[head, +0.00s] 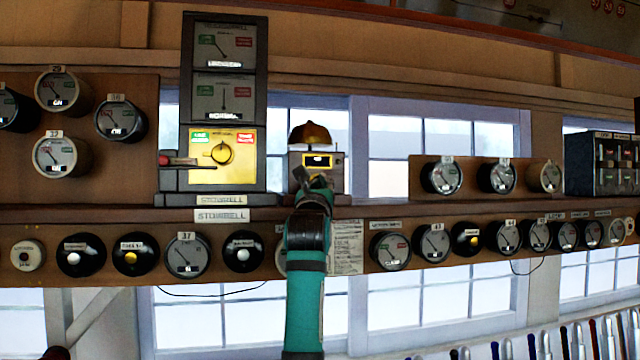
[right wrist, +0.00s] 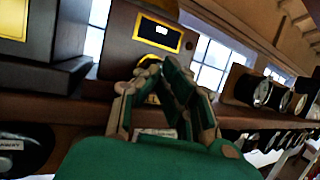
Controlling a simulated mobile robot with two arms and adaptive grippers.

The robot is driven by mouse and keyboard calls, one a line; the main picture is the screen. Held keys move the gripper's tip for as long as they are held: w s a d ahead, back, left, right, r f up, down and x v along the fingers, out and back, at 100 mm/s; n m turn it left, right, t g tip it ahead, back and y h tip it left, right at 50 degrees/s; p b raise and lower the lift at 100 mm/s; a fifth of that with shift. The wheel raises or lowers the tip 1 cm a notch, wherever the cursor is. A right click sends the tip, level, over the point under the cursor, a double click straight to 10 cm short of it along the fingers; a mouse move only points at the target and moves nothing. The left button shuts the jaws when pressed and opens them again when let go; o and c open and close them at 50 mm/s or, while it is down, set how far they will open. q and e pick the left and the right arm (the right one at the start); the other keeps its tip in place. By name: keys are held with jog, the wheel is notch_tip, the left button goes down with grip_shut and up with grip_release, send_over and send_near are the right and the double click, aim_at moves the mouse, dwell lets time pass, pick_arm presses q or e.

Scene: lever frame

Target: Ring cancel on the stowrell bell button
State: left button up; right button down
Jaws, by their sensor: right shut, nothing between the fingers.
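The stowrell bell is a box (head: 335,175) with a brass dome (head: 310,133) on top and a yellow-framed window. It stands on the shelf, right of the tall block instrument (head: 224,85) labelled STOWRELL. In the right wrist view the box (right wrist: 125,55) is straight ahead. My right gripper (head: 314,182) is shut and empty, in front of the bell's lower front; its fingertips (right wrist: 163,68) meet in the wrist view. The button cannot be made out; the gripper covers that area. I cannot tell whether the fingers touch the box. My left gripper is not in view.
The shelf (head: 480,212) edge runs below the bell, with a row of dials and round plungers (head: 243,251) under it. Several dials (head: 442,177) stand to the right. Lever tops (head: 600,335) show at bottom right. Windows lie behind.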

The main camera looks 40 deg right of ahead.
jog(key=shift+w+d, duration=0.1)
dwell(0.3)
dwell(0.9)
dwell(1.3)
